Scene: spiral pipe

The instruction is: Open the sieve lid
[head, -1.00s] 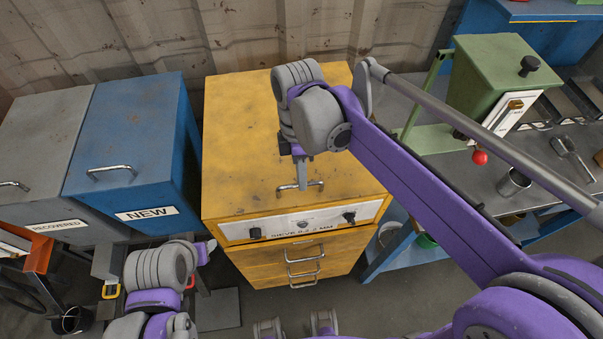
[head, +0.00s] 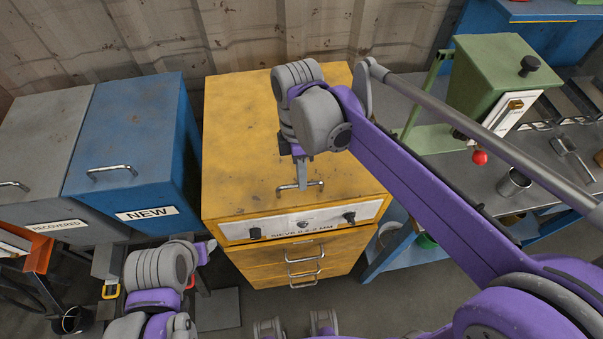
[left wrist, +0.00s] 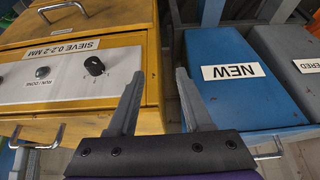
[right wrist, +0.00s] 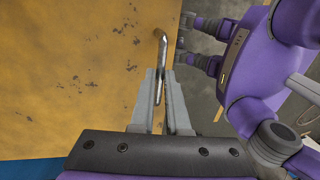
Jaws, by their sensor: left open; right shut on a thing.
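The sieve is a yellow cabinet with a flat, closed yellow lid (head: 240,130) in the head view. A metal bar handle (head: 314,184) sits near the lid's front edge. My right gripper (head: 303,188) points down at the handle and is shut on it. In the right wrist view the handle (right wrist: 161,50) runs between the fingertips (right wrist: 165,75). My left gripper (head: 208,246) is low at the left in the head view, away from the lid. In the left wrist view its fingers (left wrist: 160,75) are apart and empty, in front of the sieve's panel (left wrist: 55,72).
A blue NEW bin (head: 130,140) and a grey RECOVERED bin (head: 40,140) stand left of the sieve. A workbench with a green machine (head: 495,80) stands at the right. Drawer handles (head: 304,270) stick out from the sieve's front.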

